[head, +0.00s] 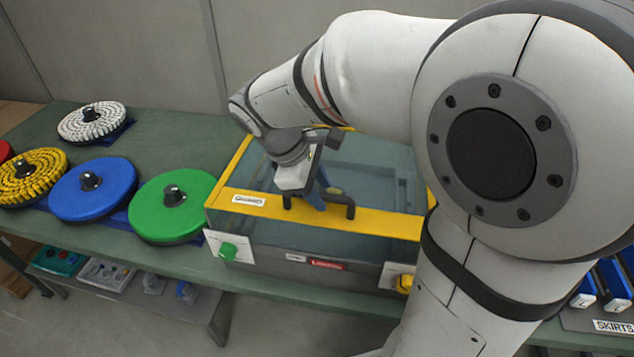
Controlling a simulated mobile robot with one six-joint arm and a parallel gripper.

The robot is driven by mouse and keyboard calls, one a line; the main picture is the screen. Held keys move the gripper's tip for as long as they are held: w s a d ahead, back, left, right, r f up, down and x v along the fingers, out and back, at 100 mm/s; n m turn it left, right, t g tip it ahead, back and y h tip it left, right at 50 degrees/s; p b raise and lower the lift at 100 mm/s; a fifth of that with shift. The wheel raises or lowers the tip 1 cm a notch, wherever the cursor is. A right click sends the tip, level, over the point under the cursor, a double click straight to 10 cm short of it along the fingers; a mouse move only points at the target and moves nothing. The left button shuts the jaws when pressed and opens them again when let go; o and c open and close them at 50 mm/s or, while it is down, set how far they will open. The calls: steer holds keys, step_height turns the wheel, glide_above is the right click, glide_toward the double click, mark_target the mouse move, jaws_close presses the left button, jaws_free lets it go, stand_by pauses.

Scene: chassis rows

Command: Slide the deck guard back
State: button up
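The deck guard (385,222) is a clear cover with a yellow frame and a "GUARD" label, on the grey deck box (270,258) in the middle of the bench. It spans the box, and a recessed deck shows dimly through it. A black bar handle (350,208) stands on its front yellow rail. My arm covers the guard's right side.
Green (172,205), blue (93,188), yellow (33,176) and white (91,121) round discs lie on the bench (60,225) to the left. The box front has a green knob (228,251) and a yellow knob (404,284). A "SKIRTS" rack (610,325) is at right.

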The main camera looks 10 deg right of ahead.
steer(key=shift+d+f, duration=0.1)
steer(key=shift+f, duration=0.1)
steer(key=shift+c, duration=0.4)
jaws_close()
